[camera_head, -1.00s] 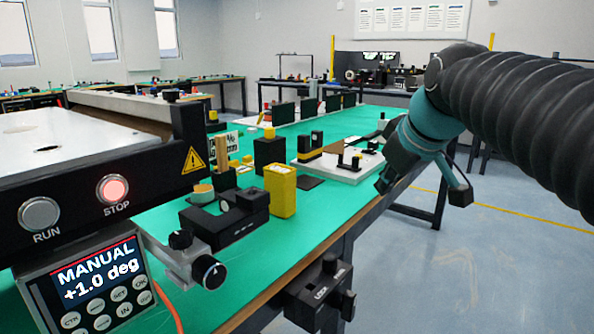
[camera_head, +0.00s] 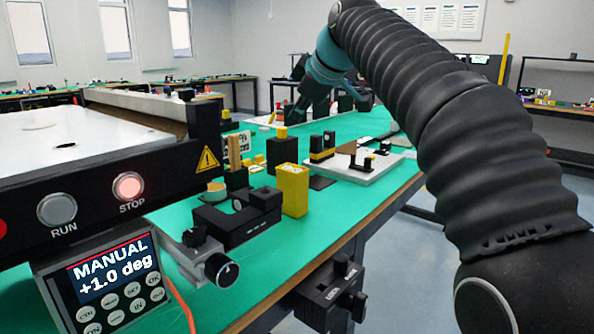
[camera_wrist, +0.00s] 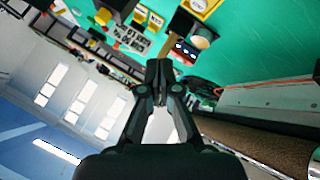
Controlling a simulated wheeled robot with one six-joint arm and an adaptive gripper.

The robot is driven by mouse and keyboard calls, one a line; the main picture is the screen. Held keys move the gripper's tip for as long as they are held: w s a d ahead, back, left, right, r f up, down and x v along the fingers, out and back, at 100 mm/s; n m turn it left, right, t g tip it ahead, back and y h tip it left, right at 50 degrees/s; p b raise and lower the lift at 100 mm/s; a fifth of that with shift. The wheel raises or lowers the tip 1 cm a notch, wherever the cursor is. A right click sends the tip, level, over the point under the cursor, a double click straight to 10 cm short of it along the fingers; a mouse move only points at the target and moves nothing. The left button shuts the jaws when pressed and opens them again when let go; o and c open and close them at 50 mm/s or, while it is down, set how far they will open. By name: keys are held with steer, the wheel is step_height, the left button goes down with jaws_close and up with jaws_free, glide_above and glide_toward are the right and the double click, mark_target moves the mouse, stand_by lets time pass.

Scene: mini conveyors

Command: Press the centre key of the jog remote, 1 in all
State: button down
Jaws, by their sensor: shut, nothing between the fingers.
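The grey control box (camera_head: 62,312), which seems to be the jog remote, hangs at the lower left under the black machine panel in the head view. Its screen (camera_head: 105,268) reads MANUAL +1.0 deg. Several round keys sit below the screen. One at the lower left, the CTR key (camera_head: 85,314), seems to be the centre key. My gripper (camera_wrist: 158,68) is shut and empty in the wrist view, with its fingertips together. In the head view my arm reaches over the far part of the green table, well away from the box. The box is not recognisable in the wrist view.
The RUN button (camera_head: 57,208) and lit red STOP button (camera_head: 128,187) are on the panel above the box. A knobbed clamp (camera_head: 221,269) stands right of it. A yellow block (camera_head: 292,190) and black fixture (camera_head: 238,220) stand on the green table (camera_head: 290,240).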

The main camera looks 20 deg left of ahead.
steer(key=shift+f, duration=0.1)
steer(key=b, duration=0.3)
glide_above(292, 167)
steer(key=s+d, duration=0.2)
step_height(292, 167, down, 7)
steer(key=shift+w+r, duration=0.1)
steer(key=shift+f+b, duration=0.7)
steer(key=shift+f, duration=0.2)
steer(key=shift+f, duration=0.15)
steer(key=shift+f, duration=0.25)
stand_by(0.3)
steer(key=shift+f+b, duration=0.5)
steer(key=shift+b, duration=0.05)
stand_by(0.8)
steer(key=shift+r, duration=0.15)
steer(key=shift+r+p, duration=0.7)
steer(key=shift+p, duration=0.1)
